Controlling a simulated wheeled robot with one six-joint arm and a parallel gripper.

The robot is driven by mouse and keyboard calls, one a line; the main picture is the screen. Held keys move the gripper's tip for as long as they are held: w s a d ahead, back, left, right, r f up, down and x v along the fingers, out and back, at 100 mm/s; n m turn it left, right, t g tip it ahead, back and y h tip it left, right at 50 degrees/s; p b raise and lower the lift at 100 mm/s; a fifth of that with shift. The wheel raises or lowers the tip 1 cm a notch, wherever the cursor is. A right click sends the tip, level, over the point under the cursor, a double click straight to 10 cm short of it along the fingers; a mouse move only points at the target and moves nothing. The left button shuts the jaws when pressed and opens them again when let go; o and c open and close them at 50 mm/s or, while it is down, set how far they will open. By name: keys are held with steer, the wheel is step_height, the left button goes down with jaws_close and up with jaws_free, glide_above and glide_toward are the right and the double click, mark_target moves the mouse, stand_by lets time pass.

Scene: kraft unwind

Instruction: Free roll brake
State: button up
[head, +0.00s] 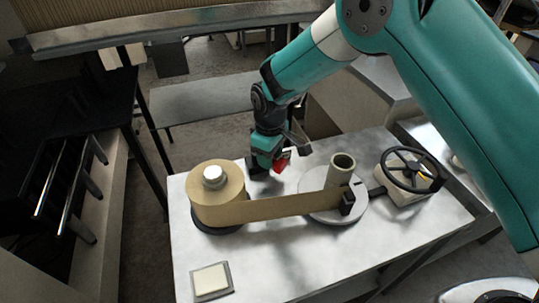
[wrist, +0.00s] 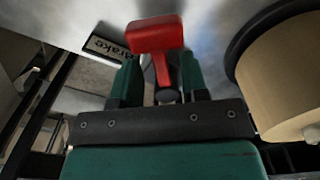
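The red brake lever (wrist: 155,35) has a block-shaped head and a narrow stem above the table; it also shows in the head view (head: 281,163). My gripper (wrist: 160,75) is at the lever, with one finger on each side of the stem. The fingers look open, with a visible gap on the left of the stem; whether the right finger touches cannot be told. A dark label reading "brake" (wrist: 103,49) lies beside it. The kraft paper roll (head: 216,205) stands left of my gripper in the head view and at the right in the wrist view (wrist: 290,75).
A paper strip (head: 272,207) runs from the roll to a cardboard tube (head: 341,167) on a round plate (head: 318,213). A handwheel (head: 409,170) stands at the right. A pale square pad (head: 210,280) lies at the front left. The table's front middle is clear.

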step_height(320, 180, up, 17)
steer(key=b, duration=0.2)
steer(key=shift+r+b, duration=0.2)
steer(key=shift+b, duration=0.2)
steer(key=s+d+r+m+y, duration=0.1)
steer(key=s+d+r, duration=0.2)
steer(key=s+d, duration=0.3)
steer(key=s+d+r+m+y, duration=0.1)
steer(key=s+d+r, duration=0.25)
steer(key=s, duration=0.45)
steer(key=s+d+f+m+y, duration=0.2)
steer(key=s+d, duration=0.1)
steer(key=s, duration=1)
steer(key=shift+s+d, duration=0.2)
steer(key=shift+s, duration=0.2)
